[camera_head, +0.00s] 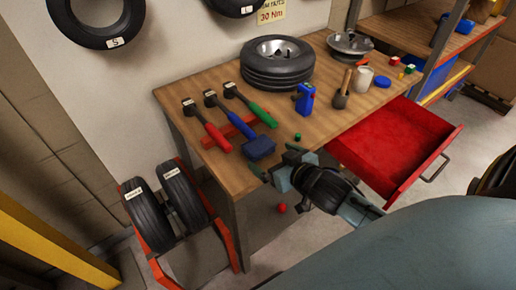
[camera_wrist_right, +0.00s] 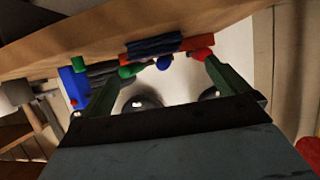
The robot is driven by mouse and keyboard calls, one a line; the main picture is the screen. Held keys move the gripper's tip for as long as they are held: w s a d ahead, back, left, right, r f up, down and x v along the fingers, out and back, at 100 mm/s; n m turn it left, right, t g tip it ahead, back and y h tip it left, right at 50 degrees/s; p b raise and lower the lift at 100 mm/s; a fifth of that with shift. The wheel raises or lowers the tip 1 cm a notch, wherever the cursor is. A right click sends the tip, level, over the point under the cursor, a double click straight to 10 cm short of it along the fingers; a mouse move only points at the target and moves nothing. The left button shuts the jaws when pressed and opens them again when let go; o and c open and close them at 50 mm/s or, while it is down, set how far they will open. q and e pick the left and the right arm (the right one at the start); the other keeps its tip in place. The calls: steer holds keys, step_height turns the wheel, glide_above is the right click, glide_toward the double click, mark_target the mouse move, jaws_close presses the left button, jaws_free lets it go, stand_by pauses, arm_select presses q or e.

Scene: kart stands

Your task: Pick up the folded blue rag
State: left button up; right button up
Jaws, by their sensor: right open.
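The folded blue rag (camera_head: 259,147) is a small dark blue block near the front edge of the wooden table. In the right wrist view the rag (camera_wrist_right: 153,47) shows its layered side at the table edge, beyond and between the open fingers. My right gripper (camera_head: 278,161) is open and empty at the table's front edge, just short of the rag and apart from it. Its two fingers also show spread in the wrist view (camera_wrist_right: 163,72). My left gripper is not in view.
An open red drawer (camera_head: 390,145) juts out to the right of the gripper.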

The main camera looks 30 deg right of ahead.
mark_target(259, 146)
steer(key=x, duration=0.4)
steer(key=shift+d+b+x, duration=0.15)
steer(key=shift+b+x, duration=0.1)
steer(key=shift+x, duration=1.1)
steer(key=shift+d+b+x, duration=0.15)
steer(key=shift+b+x, duration=0.1)
steer(key=shift+x, duration=1.1)
steer(key=c, duration=0.9)
steer(key=shift+r, duration=0.1)
